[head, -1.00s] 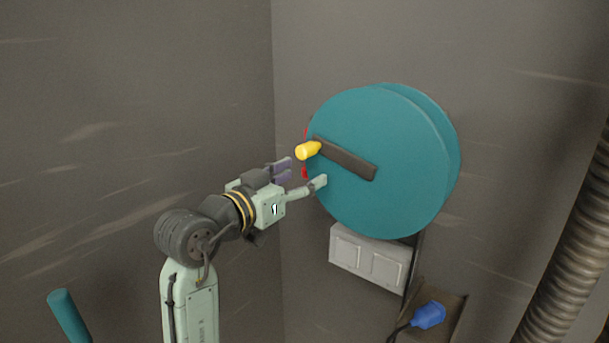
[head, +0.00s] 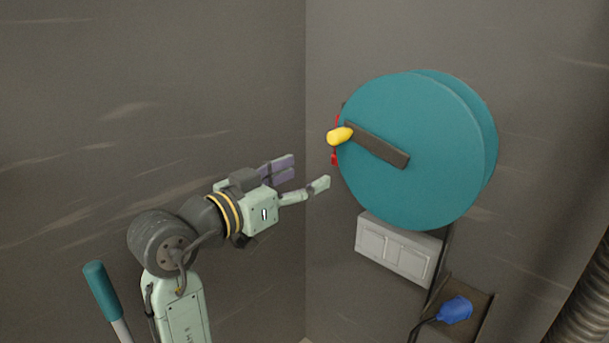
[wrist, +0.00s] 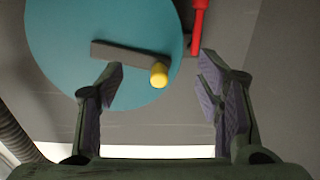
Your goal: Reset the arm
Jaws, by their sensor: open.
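My gripper (head: 308,177) is open and empty, to the left of a large teal reel (head: 425,160) on the wall in the head view. The reel has a dark crank bar (head: 380,147) with a yellow knob (head: 340,136) at its left end. The fingers are apart from the knob. In the wrist view my gripper (wrist: 160,78) has its fingers spread wide, with the yellow knob (wrist: 159,75) beyond and between them. A red handle (wrist: 199,25) shows beside the reel there.
A grey double box (head: 393,250) is on the wall below the reel, with a blue plug (head: 455,310) lower right. A ribbed hose (head: 585,295) runs at the far right. A teal-ended handle (head: 102,290) stands at lower left.

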